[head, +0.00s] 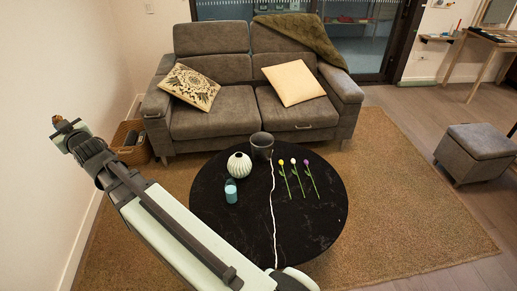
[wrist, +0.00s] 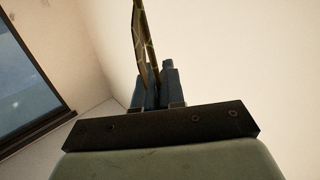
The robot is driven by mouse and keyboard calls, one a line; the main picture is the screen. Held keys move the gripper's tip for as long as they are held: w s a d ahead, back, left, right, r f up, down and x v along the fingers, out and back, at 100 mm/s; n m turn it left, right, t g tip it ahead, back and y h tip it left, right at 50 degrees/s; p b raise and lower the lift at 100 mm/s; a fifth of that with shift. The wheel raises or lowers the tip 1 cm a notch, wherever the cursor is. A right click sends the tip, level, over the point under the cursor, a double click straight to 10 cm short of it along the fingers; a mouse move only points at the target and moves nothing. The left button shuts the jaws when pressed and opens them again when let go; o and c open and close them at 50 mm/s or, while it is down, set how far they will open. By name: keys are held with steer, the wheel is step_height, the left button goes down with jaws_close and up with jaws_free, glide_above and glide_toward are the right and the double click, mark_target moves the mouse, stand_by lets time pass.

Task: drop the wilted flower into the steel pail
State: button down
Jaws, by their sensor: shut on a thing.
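My gripper (head: 64,132) is raised at the left, high above the floor and well away from the round table. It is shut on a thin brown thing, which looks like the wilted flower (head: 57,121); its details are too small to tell. In the wrist view the brownish-yellow flower (wrist: 140,30) stands up between the two dark fingers (wrist: 153,88). The steel pail (head: 262,146) is a dark grey, open-topped pot upright on the far part of the black table (head: 290,230). I cannot see what is inside it.
A white ribbed vase (head: 239,165) and a teal jar (head: 231,191) stand left of and in front of the pail. Yellow, white and purple flowers (head: 297,178) lie to the right. A wicker basket (head: 131,153) sits by the sofa (head: 225,105).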

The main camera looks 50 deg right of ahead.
steer(key=shift+f, duration=0.15)
stand_by(0.7)
steer(key=w+d+f+m+g+h, duration=0.1)
steer(key=d+f+m+h, duration=0.15)
steer(key=d, duration=1.15)
steer(key=d+f+m+h, duration=0.1)
steer(key=d+f+h, duration=0.25)
steer(key=d, duration=1.15)
steer(key=w+d+f+m+g+h, duration=0.1)
steer(key=d+f+m+h, duration=0.2)
steer(key=d, duration=1.1)
steer(key=s+d+f+m+g+h, duration=0.1)
steer(key=s+d+f, duration=0.5)
steer(key=d, duration=0.6)
steer(key=s+d+f+m+g+h, duration=0.15)
steer(key=s+d+f, duration=0.45)
steer(key=d, duration=0.7)
steer(key=s+d+f+g+h, duration=0.1)
steer(key=s+d+f, duration=0.5)
steer(key=d, duration=0.6)
step_height(320, 180, down, 7)
steer(key=w, duration=0.1)
steer(key=shift+r, duration=0.2)
